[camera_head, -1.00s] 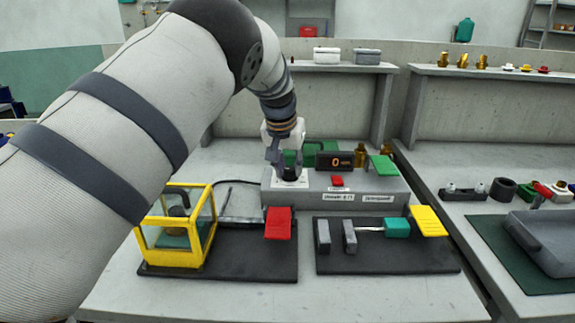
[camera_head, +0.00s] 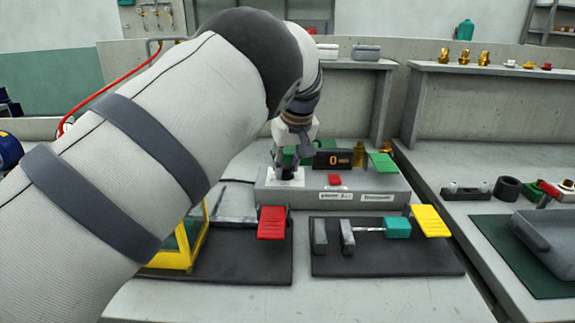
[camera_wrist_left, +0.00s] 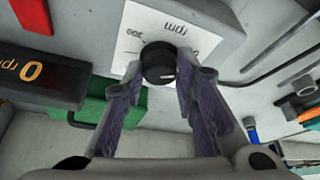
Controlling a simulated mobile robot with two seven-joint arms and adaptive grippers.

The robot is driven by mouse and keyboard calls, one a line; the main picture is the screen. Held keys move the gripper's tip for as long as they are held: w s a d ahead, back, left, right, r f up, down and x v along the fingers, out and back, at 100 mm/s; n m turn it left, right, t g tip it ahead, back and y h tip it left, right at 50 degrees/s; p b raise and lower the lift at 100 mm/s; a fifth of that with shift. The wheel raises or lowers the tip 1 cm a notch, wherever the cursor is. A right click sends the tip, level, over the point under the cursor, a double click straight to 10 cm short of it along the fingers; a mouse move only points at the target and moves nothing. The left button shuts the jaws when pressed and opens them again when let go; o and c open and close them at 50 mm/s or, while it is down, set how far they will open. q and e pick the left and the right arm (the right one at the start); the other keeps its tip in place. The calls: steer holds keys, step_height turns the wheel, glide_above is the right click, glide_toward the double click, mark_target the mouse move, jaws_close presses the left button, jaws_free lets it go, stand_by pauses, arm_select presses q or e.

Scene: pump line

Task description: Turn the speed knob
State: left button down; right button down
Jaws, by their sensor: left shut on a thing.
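The speed knob (camera_wrist_left: 158,62) is a black round knob on a white dial plate marked "rpm" and "300" in the left wrist view. The plate (camera_head: 287,178) lies on the left of a grey control box (camera_head: 330,190). My left gripper (camera_head: 288,164) is above it, fingers pointing down. In the wrist view its two fingers (camera_wrist_left: 162,84) are on either side of the knob, shut on it. In the head view the fingers largely hide the knob. The black display (camera_head: 333,159) reads 0 rpm. My right gripper is not in view.
A red button (camera_head: 335,180) sits below the display. A red flap (camera_head: 272,222), a yellow flap (camera_head: 428,220) and a teal block (camera_head: 397,228) stand in front. A yellow-framed guard (camera_head: 180,255) is partly behind my left arm. Brass fittings (camera_head: 463,57) stand on the right shelf.

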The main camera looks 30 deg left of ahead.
arm_select(q)
steer(key=shift+f, duration=0.1)
stand_by(0.4)
steer(key=c, duration=1.3)
jaws_free()
steer(key=v, duration=1.2)
